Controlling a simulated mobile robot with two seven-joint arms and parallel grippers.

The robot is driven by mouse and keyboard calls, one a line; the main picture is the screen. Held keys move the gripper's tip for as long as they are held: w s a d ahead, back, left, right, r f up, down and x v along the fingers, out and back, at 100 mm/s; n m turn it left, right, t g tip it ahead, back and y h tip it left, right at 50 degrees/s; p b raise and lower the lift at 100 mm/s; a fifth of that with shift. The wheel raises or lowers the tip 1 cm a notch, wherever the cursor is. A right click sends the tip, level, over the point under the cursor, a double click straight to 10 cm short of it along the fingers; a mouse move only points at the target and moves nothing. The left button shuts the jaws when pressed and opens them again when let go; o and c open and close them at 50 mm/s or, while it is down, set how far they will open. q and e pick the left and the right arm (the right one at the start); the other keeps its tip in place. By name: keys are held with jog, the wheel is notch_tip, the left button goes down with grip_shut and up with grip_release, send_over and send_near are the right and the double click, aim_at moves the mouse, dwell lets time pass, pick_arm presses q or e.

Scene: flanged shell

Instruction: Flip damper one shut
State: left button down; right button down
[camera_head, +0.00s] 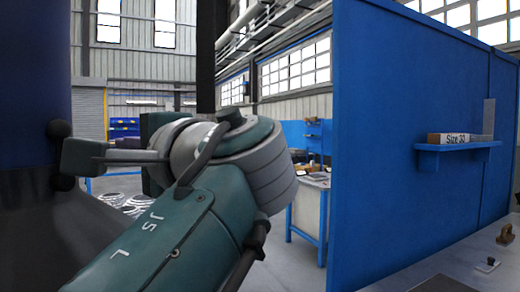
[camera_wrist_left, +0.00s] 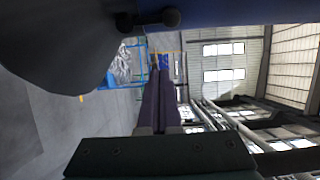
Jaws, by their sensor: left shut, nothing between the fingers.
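A large dark blue shell (camera_head: 32,80) fills the left edge of the head view, with a dark grey flared part (camera_head: 35,225) below it. Two round black knobs, an upper one (camera_head: 60,129) and a lower one (camera_head: 62,182), stick out at its right side. Knobs on a dark bar (camera_wrist_left: 148,20) also show at the top of the left wrist view. No label shows which damper they belong to. My left gripper (camera_wrist_left: 159,72) is shut and empty. In the head view its end (camera_head: 66,155) is close to the knobs; contact cannot be told. My right gripper is out of view.
A tall blue partition (camera_head: 400,190) with a small shelf (camera_head: 458,146) stands at the right. A blue-legged workbench (camera_head: 308,200) is behind my left arm. A table edge with small tools (camera_head: 487,264) is at the lower right.

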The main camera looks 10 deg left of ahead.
pick_arm(q)
jog(key=w+a+p, duration=0.2)
jog(key=a+p, duration=0.5)
jog(key=a, duration=0.2)
jog(key=shift+a, duration=0.15)
jog(key=shift+a, duration=0.1)
dwell(0.5)
